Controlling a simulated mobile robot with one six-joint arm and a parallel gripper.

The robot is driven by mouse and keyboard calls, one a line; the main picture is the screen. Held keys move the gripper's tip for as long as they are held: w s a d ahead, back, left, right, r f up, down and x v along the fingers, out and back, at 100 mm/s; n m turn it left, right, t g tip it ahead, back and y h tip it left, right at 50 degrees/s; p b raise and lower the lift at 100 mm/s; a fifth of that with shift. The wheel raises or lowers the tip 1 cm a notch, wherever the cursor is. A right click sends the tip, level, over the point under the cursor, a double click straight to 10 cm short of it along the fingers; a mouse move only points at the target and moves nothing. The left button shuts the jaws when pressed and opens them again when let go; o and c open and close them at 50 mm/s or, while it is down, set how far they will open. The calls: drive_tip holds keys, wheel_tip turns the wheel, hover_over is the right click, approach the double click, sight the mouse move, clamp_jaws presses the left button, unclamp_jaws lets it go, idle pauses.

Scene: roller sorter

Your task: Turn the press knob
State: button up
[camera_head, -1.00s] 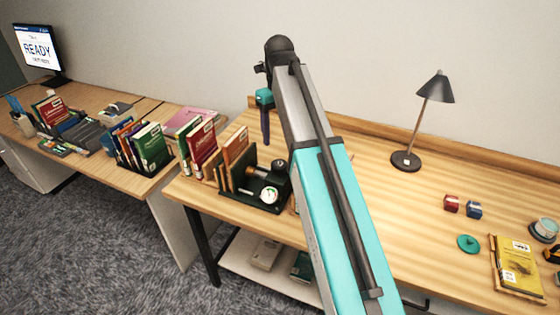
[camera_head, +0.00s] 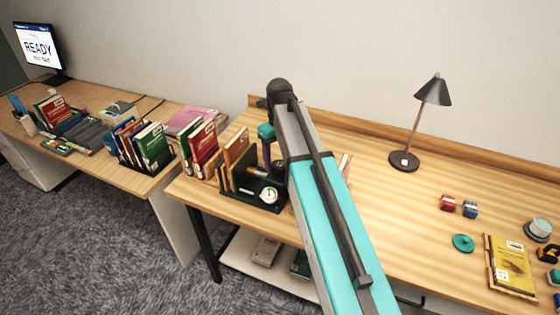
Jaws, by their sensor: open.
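The press (camera_head: 262,200) is a dark green-black device with a round white gauge (camera_head: 268,195) on its front. It stands near the left end of the wooden desk. A small brass-coloured part and dark round parts show on its top; I cannot tell clearly which is the knob. My gripper (camera_head: 267,162), below a teal wrist part, points down just over the back of the press. My arm crosses in front of the press's right side and hides part of that area. The jaws are open; their gap is too small to make out, and contact with the press cannot be told.
Upright books (camera_head: 201,146) stand close to the press's left. The desk between is mostly clear.

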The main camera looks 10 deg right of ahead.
drive_tip(key=shift+f, duration=0.95)
drive_tip(key=c, duration=0.9)
drive_tip(key=shift+d, duration=0.2)
drive_tip(key=shift+c, duration=0.8)
drive_tip(key=shift+a, duration=0.15)
drive_tip(key=shift+n, duration=0.4)
